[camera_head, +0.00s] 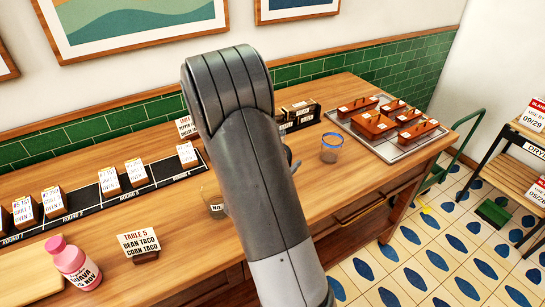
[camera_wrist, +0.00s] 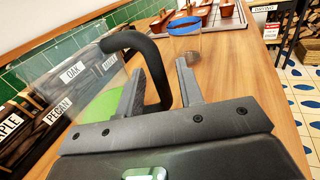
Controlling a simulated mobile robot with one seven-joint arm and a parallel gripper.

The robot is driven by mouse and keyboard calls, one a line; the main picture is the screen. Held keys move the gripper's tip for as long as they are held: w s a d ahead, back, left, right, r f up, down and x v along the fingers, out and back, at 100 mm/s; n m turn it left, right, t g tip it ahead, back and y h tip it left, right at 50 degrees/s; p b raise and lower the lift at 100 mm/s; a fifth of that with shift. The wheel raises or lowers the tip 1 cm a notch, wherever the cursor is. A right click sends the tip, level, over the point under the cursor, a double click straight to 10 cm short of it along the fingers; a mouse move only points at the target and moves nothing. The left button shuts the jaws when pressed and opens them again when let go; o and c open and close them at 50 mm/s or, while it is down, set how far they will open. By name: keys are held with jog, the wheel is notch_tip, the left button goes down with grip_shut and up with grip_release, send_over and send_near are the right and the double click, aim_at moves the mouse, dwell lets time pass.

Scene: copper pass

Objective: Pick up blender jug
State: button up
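The blender jug (camera_wrist: 62,62) is a clear vessel with a thick black handle (camera_wrist: 150,50), at the left of the wrist view. Green shows low in it or behind it. My gripper (camera_wrist: 160,78) is open, with one finger on each side of the handle's lower grip part. A gap shows between the handle and the right finger; I cannot tell whether the left finger touches it. In the head view my arm hides the gripper and most or all of the jug.
A clear cup with a blue rim (camera_head: 331,148) stands just beyond. A tray (camera_head: 400,152) of copper-coloured containers is at the counter's right end. Dark labelled boxes (camera_head: 300,112) stand by the tiled wall. A pink bottle (camera_head: 75,264) and table cards (camera_head: 139,245) are at left.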

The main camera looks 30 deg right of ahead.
jog(key=shift+d, duration=0.15)
grip_shut()
dwell(0.6)
